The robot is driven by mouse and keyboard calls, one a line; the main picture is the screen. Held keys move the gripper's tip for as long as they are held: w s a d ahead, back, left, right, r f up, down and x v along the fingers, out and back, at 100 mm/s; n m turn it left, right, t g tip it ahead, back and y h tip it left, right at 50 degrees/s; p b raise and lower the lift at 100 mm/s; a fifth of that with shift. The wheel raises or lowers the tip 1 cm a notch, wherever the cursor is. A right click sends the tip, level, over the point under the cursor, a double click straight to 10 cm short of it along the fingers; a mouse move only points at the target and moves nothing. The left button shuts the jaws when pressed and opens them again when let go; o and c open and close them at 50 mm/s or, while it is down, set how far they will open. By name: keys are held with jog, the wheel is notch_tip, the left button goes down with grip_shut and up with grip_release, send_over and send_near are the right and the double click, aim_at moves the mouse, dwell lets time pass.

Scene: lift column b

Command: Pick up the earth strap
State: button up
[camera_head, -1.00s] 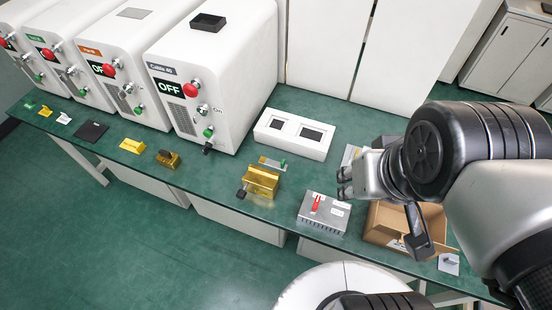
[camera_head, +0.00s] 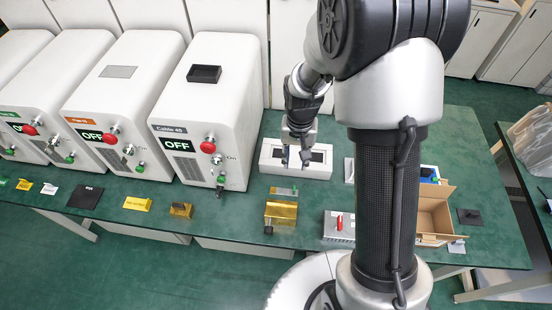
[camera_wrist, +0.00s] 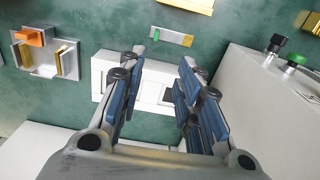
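A small flat grey strip with a green part and a yellow end (camera_head: 284,191) lies on the green bench, between the white box and the gold block. It fits the name earth strap, though no label on it is readable. It also shows in the wrist view, above my fingers (camera_wrist: 172,38). My gripper (camera_head: 294,162) points down over the white box with two dark windows (camera_head: 268,163), behind the strip. In the wrist view my gripper's fingers (camera_wrist: 158,92) are apart with nothing held between them, and the box (camera_wrist: 104,72) shows behind them.
A gold block (camera_head: 281,212) sits in front of the strip. A white cabinet marked OFF (camera_head: 230,95) stands to the left. A finned grey unit with a red part (camera_head: 337,227) and an open cardboard box (camera_head: 434,214) are to the right. My arm hides part of the bench.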

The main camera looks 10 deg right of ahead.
jog(key=b, duration=0.4)
send_over(295, 187)
jog(key=a, duration=0.1)
jog(key=f, duration=1.3)
jog(key=shift+s, duration=0.3)
jog(key=f, duration=0.1)
jog(key=f+b, duration=0.1)
jog(key=f, duration=0.3)
jog(key=shift+d+f+b, duration=0.1)
jog(key=shift+d+b, duration=0.25)
jog(key=shift+c, duration=0.6)
grip_shut()
